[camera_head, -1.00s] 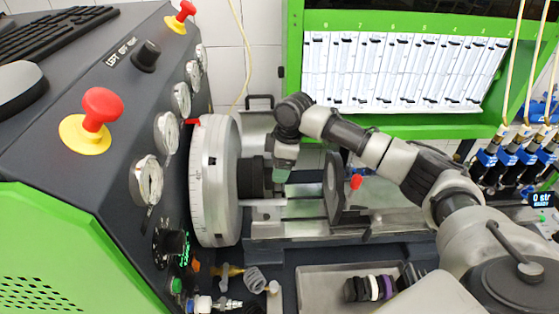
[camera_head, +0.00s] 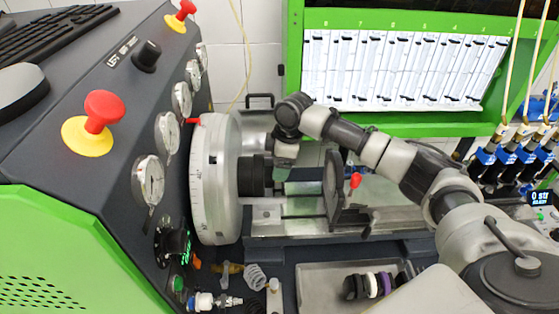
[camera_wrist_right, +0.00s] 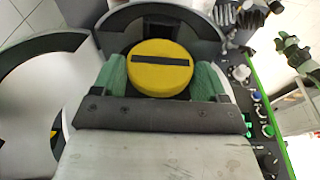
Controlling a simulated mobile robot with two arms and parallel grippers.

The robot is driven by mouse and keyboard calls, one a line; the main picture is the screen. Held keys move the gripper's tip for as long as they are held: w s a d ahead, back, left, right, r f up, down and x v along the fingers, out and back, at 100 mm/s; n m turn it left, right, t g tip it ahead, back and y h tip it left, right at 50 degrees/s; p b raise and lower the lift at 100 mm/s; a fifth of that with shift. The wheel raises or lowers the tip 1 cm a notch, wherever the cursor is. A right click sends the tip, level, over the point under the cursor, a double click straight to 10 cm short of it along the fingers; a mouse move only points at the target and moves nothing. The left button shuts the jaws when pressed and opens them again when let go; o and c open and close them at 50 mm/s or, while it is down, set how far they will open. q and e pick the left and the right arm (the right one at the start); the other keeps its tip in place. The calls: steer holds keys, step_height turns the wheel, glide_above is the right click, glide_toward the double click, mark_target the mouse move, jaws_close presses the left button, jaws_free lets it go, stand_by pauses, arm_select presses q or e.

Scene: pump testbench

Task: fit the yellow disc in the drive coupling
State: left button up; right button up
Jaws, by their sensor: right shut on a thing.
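The yellow disc (camera_wrist_right: 160,76), with a dark slot across its face, sits between the green fingers of my right gripper (camera_wrist_right: 160,77) in the right wrist view. The gripper is shut on it. In the head view my right gripper (camera_head: 286,160) points down, just right of the dark drive coupling (camera_head: 252,176) on the big silver flywheel (camera_head: 212,185). The disc cannot be made out there. Whether the disc touches the coupling cannot be told. My left gripper is in neither view.
A dark upright plate (camera_head: 332,185) stands right of the gripper on the grey bed, with a red knob (camera_head: 355,181) beside it. A metal tray (camera_head: 325,285) with dark, white and purple parts lies in front. The gauge panel (camera_head: 150,180) stands close on the left.

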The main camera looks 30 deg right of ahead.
steer(key=shift+d+x, duration=0.1)
steer(key=shift+x, duration=0.5)
steer(key=shift+d+x, duration=0.15)
steer(key=shift+x, duration=0.45)
stand_by(1.0)
steer(key=shift+s+f, duration=0.1)
steer(key=o, duration=0.8)
steer(key=shift+w+a+v, duration=0.1)
steer(key=shift+a+v, duration=0.15)
steer(key=shift+v, duration=1)
steer(key=shift+w+a+v, duration=0.1)
steer(key=shift+a+v, duration=0.1)
steer(key=shift+v, duration=1)
steer(key=shift+w+a+v, duration=0.1)
steer(key=shift+a+v, duration=0.15)
steer(key=shift+v, duration=1)
steer(key=shift+a, duration=0.1)
